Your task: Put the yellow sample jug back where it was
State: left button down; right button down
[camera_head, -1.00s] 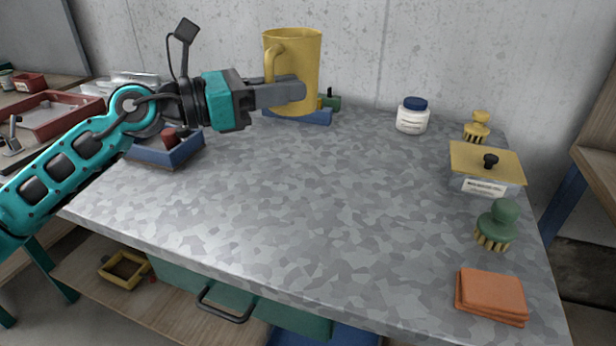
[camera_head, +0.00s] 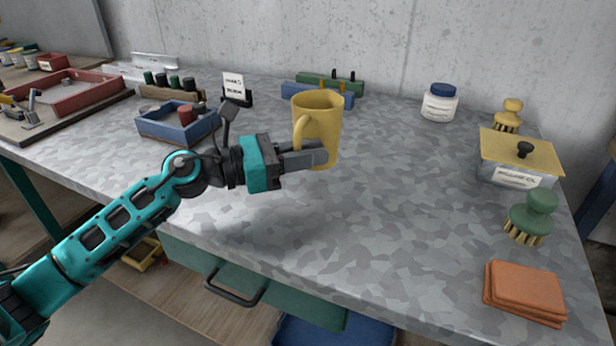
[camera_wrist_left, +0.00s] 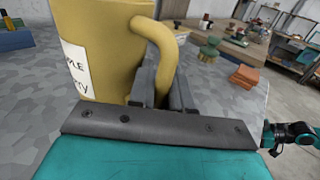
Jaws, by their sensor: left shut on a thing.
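The yellow sample jug (camera_head: 321,120) is upright in my left gripper (camera_head: 308,156), over the middle of the grey bench top. The fingers are shut on it on its handle side. In the left wrist view the jug (camera_wrist_left: 105,50) fills the upper left, with its handle towards the right and part of a white label showing. The fingers (camera_wrist_left: 165,85) reach to the handle side. I cannot tell whether the jug's base touches the bench. My right gripper is not in the head view.
A blue tray (camera_head: 150,132) with small cylinders stands left. Blue and green racks (camera_head: 300,92) are behind the jug. On the right are a white jar (camera_head: 439,106), a yellow-lidded box (camera_head: 540,150), brushes (camera_head: 530,222) and orange cloths (camera_head: 522,292). The front middle bench is clear.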

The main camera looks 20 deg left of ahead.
pick_arm(q)
notch_tip(320, 180, down, 3)
jog(key=shift+f+b, duration=0.1)
jog(key=shift+b, duration=0.25)
jog(key=shift+f, duration=0.3)
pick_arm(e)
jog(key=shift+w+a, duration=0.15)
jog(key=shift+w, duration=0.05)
pick_arm(q)
jog(key=shift+f, duration=0.15)
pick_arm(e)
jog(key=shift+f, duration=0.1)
pick_arm(q)
jog(key=shift+f+b, duration=0.15)
jog(key=shift+b, duration=0.15)
jog(key=c, duration=1.1)
grip_release()
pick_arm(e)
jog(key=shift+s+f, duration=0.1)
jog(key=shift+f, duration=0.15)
pick_arm(q)
jog(key=shift+o, duration=0.2)
